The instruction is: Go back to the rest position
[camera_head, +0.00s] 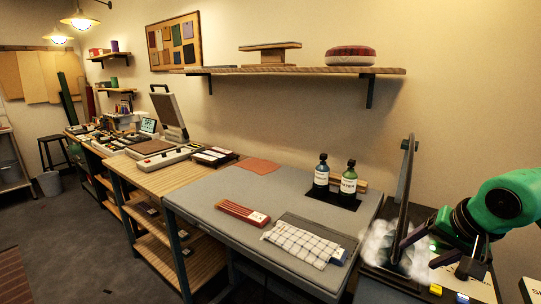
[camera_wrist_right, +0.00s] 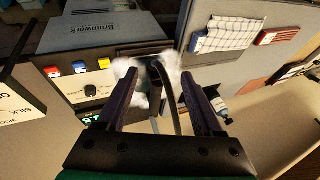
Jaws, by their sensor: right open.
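My right gripper (camera_head: 424,237) comes in from the right on a green and black arm, beside a press with its dark lid (camera_head: 405,190) raised upright. White steam (camera_head: 385,245) hangs around the base of the lid. In the right wrist view the gripper (camera_wrist_right: 160,88) has its two dark fingers spread wide. A dark curved bar (camera_wrist_right: 157,85) shows between them, with a gap on each side; I cannot tell whether anything touches. My left gripper is not in view.
The press front (camera_wrist_right: 75,90) carries coloured buttons and a dial. Left of the press, a grey-topped table (camera_head: 225,190) holds a checked cloth (camera_head: 300,243), a red striped bundle (camera_head: 242,214) and two bottles (camera_head: 321,175). A shelf (camera_head: 300,71) hangs above. The floor at left is open.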

